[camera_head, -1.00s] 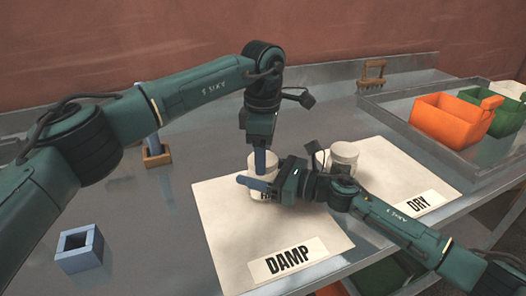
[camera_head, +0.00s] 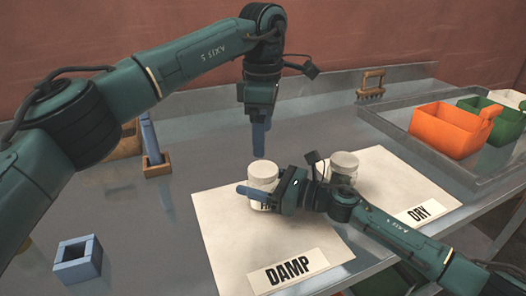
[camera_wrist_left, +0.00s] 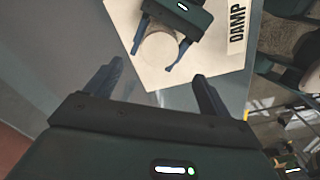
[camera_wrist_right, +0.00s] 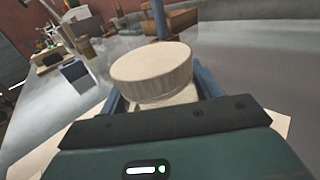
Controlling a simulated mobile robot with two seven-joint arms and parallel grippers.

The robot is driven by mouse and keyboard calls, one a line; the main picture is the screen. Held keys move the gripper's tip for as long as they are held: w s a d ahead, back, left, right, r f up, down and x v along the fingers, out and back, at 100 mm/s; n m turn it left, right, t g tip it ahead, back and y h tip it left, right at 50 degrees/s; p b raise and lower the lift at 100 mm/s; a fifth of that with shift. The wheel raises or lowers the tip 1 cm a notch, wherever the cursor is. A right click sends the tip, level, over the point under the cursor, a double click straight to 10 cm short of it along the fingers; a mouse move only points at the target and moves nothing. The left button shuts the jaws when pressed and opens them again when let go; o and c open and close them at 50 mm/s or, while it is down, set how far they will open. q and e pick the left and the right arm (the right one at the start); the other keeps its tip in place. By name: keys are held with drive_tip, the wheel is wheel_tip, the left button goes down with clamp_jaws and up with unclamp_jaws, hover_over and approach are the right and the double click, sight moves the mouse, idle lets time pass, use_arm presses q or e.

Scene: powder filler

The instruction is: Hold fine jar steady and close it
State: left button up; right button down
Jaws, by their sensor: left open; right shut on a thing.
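The fine jar (camera_head: 263,172) is a white jar standing upright on the DAMP mat, its label mostly hidden. A ribbed white lid (camera_wrist_right: 150,68) sits on its top in the right wrist view; I cannot tell whether it is tight. My right gripper (camera_head: 256,192) is shut around the jar's body from the right, with one blue finger across its front. My left gripper (camera_head: 259,153) is open and empty, pointing down just above the lid. In the left wrist view, the round lid (camera_wrist_left: 160,49) shows beyond my left gripper's spread fingers (camera_wrist_left: 160,72).
A blue square holder (camera_head: 79,258) and a wooden stand (camera_head: 157,166) are at left. A tray (camera_head: 385,116) with orange and green bins (camera_head: 445,130) is at right.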

use_arm(q)
wheel_tip(320, 180, up, 4)
drive_tip(key=shift+r, duration=0.1)
use_arm(e)
drive_tip(key=shift+c, duration=1.2)
unclamp_jaws()
drive_tip(key=b+v, duration=0.2)
drive_tip(key=v, duration=1)
drive_tip(key=shift+d+f, duration=0.1)
drive_tip(key=shift+d, duration=0.05)
use_arm(q)
wheel_tip(320, 180, down, 3)
drive_tip(key=shift+r+b, duration=0.2)
drive_tip(key=shift+b, duration=0.1)
use_arm(e)
drive_tip(key=shift+s+d, duration=0.2)
drive_tip(key=shift+d, duration=0.15)
